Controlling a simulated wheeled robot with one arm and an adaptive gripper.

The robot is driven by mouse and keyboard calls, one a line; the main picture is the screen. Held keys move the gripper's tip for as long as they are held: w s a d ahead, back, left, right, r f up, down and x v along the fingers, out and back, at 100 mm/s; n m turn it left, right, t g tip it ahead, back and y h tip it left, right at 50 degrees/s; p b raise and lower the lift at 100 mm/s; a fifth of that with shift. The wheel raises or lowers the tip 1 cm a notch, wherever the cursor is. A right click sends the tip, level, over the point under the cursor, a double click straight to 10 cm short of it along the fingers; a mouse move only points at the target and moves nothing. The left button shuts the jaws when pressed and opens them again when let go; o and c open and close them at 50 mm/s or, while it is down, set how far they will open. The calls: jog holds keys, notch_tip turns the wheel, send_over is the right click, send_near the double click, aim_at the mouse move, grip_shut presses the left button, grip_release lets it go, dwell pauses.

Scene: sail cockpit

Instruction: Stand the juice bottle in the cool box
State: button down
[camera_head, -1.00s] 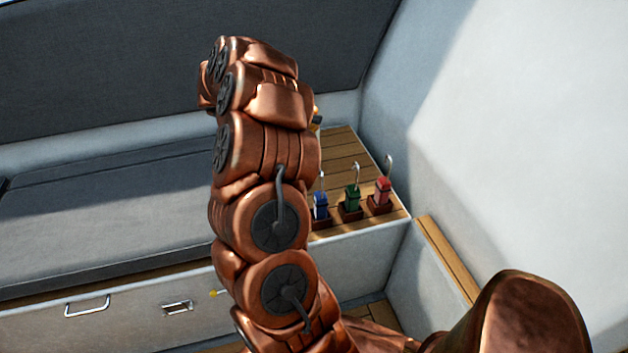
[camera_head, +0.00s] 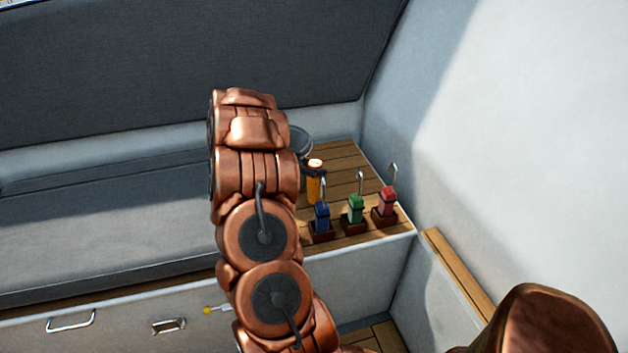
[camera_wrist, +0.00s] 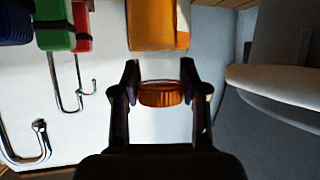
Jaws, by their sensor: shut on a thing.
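The juice bottle (camera_head: 314,188) is orange with a lighter top and is upright beside my arm in the head view. In the wrist view its orange body (camera_wrist: 158,25) is at the top edge and its ribbed orange cap (camera_wrist: 160,95) is between the fingers. My gripper (camera_wrist: 160,88) is shut on the bottle at the cap end; in the head view it is mostly hidden behind my arm. I cannot tell whether the bottle's base touches the wooden top. I cannot make out the cool box in either view.
Blue (camera_head: 322,216), green (camera_head: 355,209) and red (camera_head: 387,201) blocks with metal hooks stand along the front of the slatted wooden top (camera_head: 345,160). A pale rounded object (camera_wrist: 280,95) is at the right in the wrist view. A grey cushioned bench (camera_head: 110,220) lies left.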

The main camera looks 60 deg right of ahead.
aim_at(308, 177)
jog(key=shift+f, duration=1.9)
jog(key=c, duration=0.6)
grip_release()
jog(key=shift+f, duration=0.1)
jog(key=shift+w+a+r, duration=0.15)
jog(key=shift+w+r, duration=0.05)
jog(key=shift+r, duration=0.05)
jog(key=v, duration=1.1)
jog(key=shift+w+a+r, duration=0.1)
jog(key=shift+a+r, duration=0.1)
jog(key=shift+a, duration=0.05)
